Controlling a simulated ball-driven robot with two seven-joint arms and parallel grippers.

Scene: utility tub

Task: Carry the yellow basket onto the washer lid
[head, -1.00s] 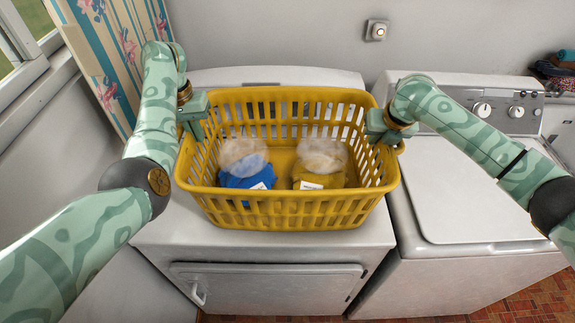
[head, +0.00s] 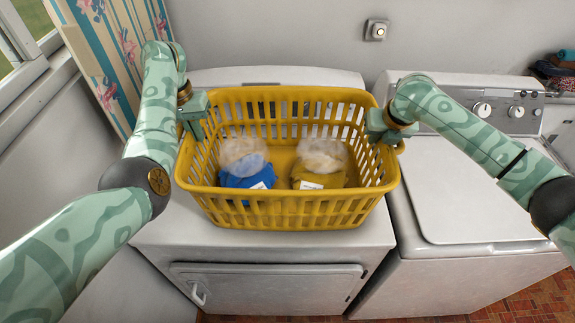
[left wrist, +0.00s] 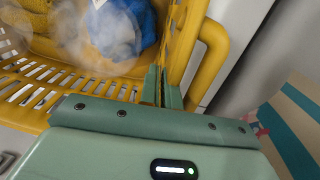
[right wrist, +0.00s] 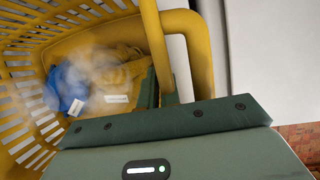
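The yellow basket (head: 290,214) is upright over the left white machine in the head view; I cannot tell whether it touches the top. A blue cloth bundle (head: 246,176) and a mustard cloth bundle (head: 318,178) lie inside, each with a hazy pale patch over it. My left gripper (head: 197,128) is shut on the basket's left side; the left wrist view shows its fingers (left wrist: 163,90) astride the yellow wall. My right gripper (head: 380,135) is at the right side; the right wrist view shows the wall at its fingers, one partly hidden. The washer lid (head: 470,185) is flat and bare.
The left white machine (head: 180,235) stands beside the washer with a narrow gap. The washer's control panel (head: 500,108) rises at the back. Folded cloths (head: 555,72) lie at the far right. A striped floral board (head: 115,50) and a window are at the left.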

